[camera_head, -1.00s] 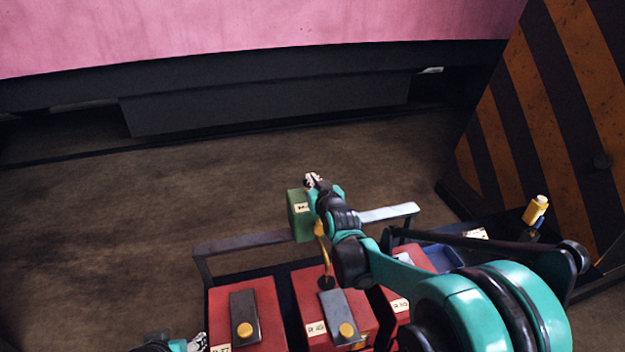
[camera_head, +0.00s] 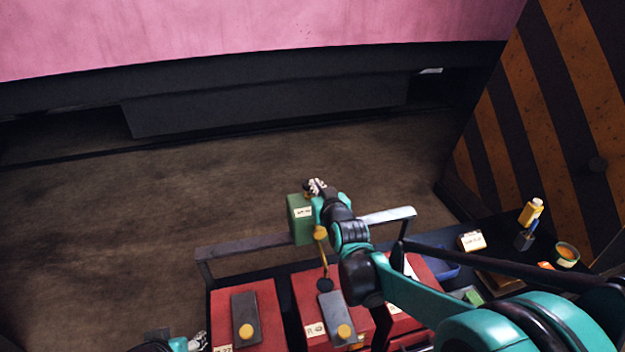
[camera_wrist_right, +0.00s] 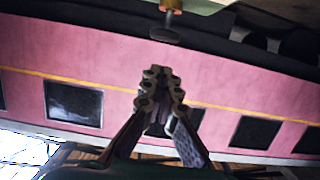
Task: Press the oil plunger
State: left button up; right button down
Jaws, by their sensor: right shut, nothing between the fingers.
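A green box (camera_head: 301,222) with a small white label stands behind the red boxes in the head view. A dark plunger cap (camera_head: 308,187) shows at its top, partly hidden by my right gripper (camera_head: 317,187). In the right wrist view the dark round plunger cap (camera_wrist_right: 165,36) on a brass stem (camera_wrist_right: 171,6) is just beyond my right fingertips (camera_wrist_right: 160,80). These are shut and empty, with a visible gap in the picture to the cap. My left gripper (camera_head: 197,342) is at the bottom edge, partly cut off; its jaws are unclear.
Red boxes (camera_head: 263,297) with dark slabs and yellow knobs stand in front. A brass spout (camera_head: 321,245) lies under my right arm. A yellow-topped bottle (camera_head: 531,212), a labelled box (camera_head: 471,241) and a small bowl (camera_head: 566,254) are at right, beside a striped panel (camera_head: 545,120).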

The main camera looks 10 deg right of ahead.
jog(key=v, duration=0.4)
jog(key=shift+s+r+p, duration=0.1)
jog(key=shift+s+p, duration=0.3)
dwell(1.0)
notch_tip(320, 180, up, 3)
jog(key=p, duration=0.3)
jog(key=shift+a, duration=0.1)
jog(key=shift+w+f, duration=0.1)
jog(key=shift+f, duration=0.15)
jog(key=x, duration=0.3)
jog(key=f+b+x, duration=0.1)
jog(key=x, duration=0.3)
jog(key=f+b+x, duration=0.1)
jog(key=x, duration=0.2)
jog(key=shift+f, duration=0.35)
jog(key=shift+f+b, duration=0.35)
jog(key=shift+f, duration=0.3)
